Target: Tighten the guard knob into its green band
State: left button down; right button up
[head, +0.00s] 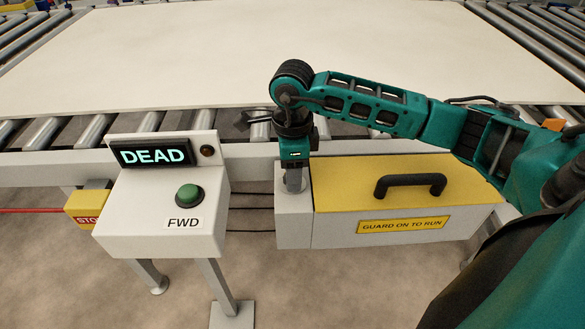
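The guard is a yellow-topped box (345,205) with a black handle (410,181) and a "GUARD ON TO RUN" label (403,224). A light grey block (294,231) stands at its left end. My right gripper (294,184) points straight down over the top of this block, at the guard's left edge. The knob and its green band cannot be made out; the gripper covers that spot. The fingertips are too small and covered to show whether they are open or shut on anything. My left gripper is out of view.
A white control box (125,215) with a lit "DEAD" display (154,156) and a green FWD button (188,194) stands left of the guard. A yellow STOP box (85,205) is further left. Behind lies a large pale sheet (200,50) on conveyor rollers (95,130).

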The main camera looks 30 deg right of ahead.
jog(key=c, duration=0.6)
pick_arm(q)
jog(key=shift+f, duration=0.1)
pick_arm(e)
jog(key=shift+m, duration=1.1)
jog(key=o, duration=1.1)
jog(key=shift+c, duration=0.2)
jog(key=shift+r, duration=0.15)
pick_arm(q)
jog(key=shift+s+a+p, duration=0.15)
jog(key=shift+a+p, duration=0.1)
jog(key=shift+p, duration=0.3)
pick_arm(e)
notch_tip(320, 180, up, 13)
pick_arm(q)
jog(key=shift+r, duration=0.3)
